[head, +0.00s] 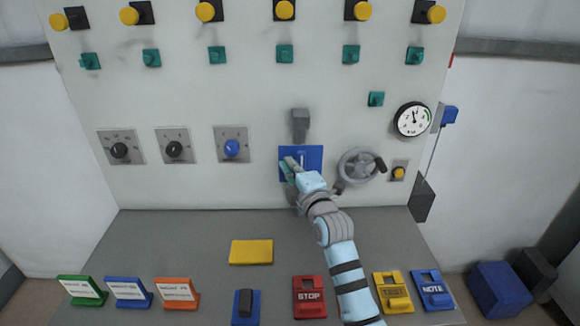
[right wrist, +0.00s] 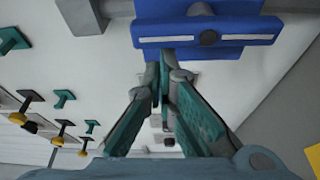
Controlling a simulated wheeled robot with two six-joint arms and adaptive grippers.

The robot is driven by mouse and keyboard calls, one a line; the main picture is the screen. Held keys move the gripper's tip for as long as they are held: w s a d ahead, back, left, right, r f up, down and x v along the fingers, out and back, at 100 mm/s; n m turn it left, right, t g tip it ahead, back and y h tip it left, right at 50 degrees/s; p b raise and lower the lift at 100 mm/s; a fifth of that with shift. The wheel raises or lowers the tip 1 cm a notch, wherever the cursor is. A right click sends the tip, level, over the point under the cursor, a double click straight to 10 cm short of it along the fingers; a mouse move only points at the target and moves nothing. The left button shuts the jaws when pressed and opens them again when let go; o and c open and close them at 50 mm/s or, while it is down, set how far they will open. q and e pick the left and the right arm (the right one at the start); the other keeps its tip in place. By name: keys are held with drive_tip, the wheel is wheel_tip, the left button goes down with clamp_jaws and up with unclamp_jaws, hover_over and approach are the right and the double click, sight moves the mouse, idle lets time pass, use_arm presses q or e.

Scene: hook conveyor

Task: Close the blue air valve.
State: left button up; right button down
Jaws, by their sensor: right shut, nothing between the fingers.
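The blue air valve (head: 314,155) appears as a blue plate on the upright panel, right of the row of dials, with a pale mark on it. My right arm reaches up to it, and my right gripper (head: 288,166) covers its left and lower part. My left gripper is not in view.
A grey handwheel (head: 358,166) sits close right of the valve, with a gauge (head: 412,119) above it. A grey block (head: 300,125) juts out above the valve.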

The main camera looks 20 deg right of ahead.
sight(305, 154)
drive_tip(key=shift+d+r+m+t, duration=0.2)
drive_tip(key=shift+m+t, duration=0.1)
drive_tip(key=shift+m, duration=0.5)
drive_tip(key=d+m+h+p, duration=0.1)
drive_tip(key=m+p, duration=0.1)
drive_tip(key=m, duration=0.1)
drive_tip(key=d+m+t+p, duration=0.1)
drive_tip(key=m+p, duration=0.1)
drive_tip(key=m, duration=0.1)
drive_tip(key=s+d+m+t+h+p, duration=0.1)
drive_tip(key=m+p, duration=0.2)
drive_tip(key=m, duration=0.1)
drive_tip(key=shift+d+r+h, duration=0.3)
drive_tip(key=shift+r, duration=0.1)
drive_tip(key=m+h, duration=0.1)
drive_tip(key=m, duration=0.2)
drive_tip(key=d+f+m+h, duration=0.1)
drive_tip(key=m+h, duration=0.1)
drive_tip(key=m, duration=0.1)
drive_tip(key=d+f+m+h, duration=0.1)
drive_tip(key=m, duration=0.3)
drive_tip(key=shift+s+d+f+h+b, duration=0.1)
drive_tip(key=shift+s+d+h+b, duration=0.1)
drive_tip(key=shift+s+h+b, duration=0.15)
